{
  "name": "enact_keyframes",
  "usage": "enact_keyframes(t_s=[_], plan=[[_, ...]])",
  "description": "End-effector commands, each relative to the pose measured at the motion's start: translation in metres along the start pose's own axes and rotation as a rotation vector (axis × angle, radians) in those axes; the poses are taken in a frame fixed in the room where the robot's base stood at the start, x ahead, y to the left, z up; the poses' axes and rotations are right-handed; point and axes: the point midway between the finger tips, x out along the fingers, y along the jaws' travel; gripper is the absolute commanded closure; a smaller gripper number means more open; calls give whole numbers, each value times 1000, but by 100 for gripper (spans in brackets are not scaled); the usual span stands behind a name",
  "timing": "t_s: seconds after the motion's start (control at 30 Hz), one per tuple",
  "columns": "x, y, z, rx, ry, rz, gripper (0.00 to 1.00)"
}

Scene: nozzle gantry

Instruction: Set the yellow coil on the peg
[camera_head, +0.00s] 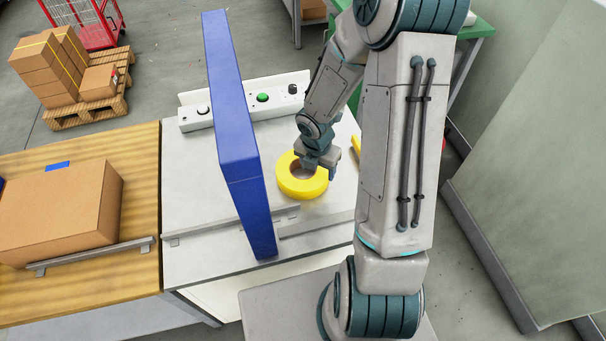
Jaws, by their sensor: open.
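The yellow coil (289,184) is a thick ring on the grey worktable (190,195), just right of the tall blue upright. It appears to lie flat. My gripper (321,168) is open at the coil's far right side, with its fingers pointing down and overlapping the rim in the picture. I cannot tell whether the fingers touch the coil or straddle its rim. I cannot make out a peg; the gripper hides part of the coil's hole and my arm hides the table's right part.
The blue upright (235,130) stands close left of the coil. A control box (263,98) with buttons lies behind, and a low metal rail (300,222) runs in front. A cardboard box (62,212) sits on the wooden table at left. A yellow piece (356,144) shows partly behind my arm.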

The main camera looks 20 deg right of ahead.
Motion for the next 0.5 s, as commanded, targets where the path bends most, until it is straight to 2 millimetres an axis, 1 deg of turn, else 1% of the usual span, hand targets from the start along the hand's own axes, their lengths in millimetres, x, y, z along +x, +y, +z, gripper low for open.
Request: enact_keyframes(t_s=[0.17,0.33,0.4,0.5], plan=[[13,-2,1,2,2,-2,36],[37,-7,5,0,2,-2,36],[46,-6,4,-1,1,0,36],[54,-6,5,1,1,-1,36]])
